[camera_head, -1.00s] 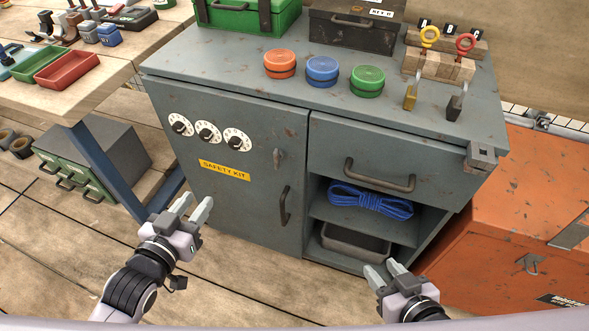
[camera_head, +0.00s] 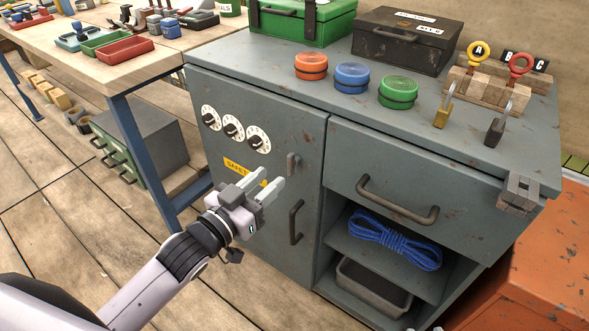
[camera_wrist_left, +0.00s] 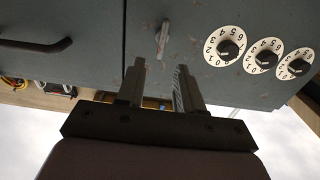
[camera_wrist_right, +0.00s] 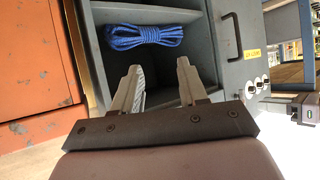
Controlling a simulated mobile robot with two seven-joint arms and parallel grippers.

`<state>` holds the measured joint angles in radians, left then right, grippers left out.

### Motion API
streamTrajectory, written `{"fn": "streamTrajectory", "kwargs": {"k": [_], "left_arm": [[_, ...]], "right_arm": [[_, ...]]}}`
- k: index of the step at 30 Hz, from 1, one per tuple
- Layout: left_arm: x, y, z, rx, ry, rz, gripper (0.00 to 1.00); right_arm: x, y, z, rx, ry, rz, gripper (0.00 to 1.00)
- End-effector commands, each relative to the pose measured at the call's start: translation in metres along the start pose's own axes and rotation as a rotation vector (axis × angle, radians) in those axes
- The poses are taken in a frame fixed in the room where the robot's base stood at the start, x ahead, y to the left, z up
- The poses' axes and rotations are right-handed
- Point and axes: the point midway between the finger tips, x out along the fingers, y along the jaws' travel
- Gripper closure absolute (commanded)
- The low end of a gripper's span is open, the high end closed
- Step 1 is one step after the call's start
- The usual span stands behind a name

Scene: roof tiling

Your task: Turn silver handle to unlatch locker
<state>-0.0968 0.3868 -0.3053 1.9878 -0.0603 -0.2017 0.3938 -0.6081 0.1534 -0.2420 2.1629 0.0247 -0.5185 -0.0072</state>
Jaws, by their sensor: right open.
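The small silver handle (camera_head: 293,163) sits upright on the grey locker door (camera_head: 270,210), right of the dials and above a dark pull handle (camera_head: 296,222). The door looks closed. My left gripper (camera_head: 274,184) is open and empty in front of the door, below and left of the silver handle. In the left wrist view the silver handle (camera_wrist_left: 162,38) shows just beyond the two parted fingertips (camera_wrist_left: 160,68), apart from them. My right gripper (camera_wrist_right: 158,72) is open and empty in the right wrist view, facing the open shelves.
Three numbered dials (camera_head: 233,127) and a yellow label (camera_head: 240,167) are on the door, partly behind my left gripper. A drawer handle (camera_head: 397,200) juts out at right, above blue rope (camera_head: 395,240) and a grey bin (camera_head: 372,288). An orange cabinet (camera_head: 545,260) stands at right.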

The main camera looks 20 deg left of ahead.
Motion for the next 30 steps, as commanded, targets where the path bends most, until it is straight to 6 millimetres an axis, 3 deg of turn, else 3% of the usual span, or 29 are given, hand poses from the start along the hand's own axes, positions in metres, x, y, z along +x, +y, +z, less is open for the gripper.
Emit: {"fn": "streamTrajectory", "kwargs": {"k": [18,30], "left_arm": [[0.064,0.000,0.000,-0.001,0.000,0.000,0.64],[0.069,0.000,0.000,-0.001,-0.001,0.000,0.64]], "right_arm": [[0.004,-0.007,-0.005,-0.016,0.028,-0.016,0.57],[0.004,-0.007,-0.006,-0.018,0.029,-0.017,0.57]]}}
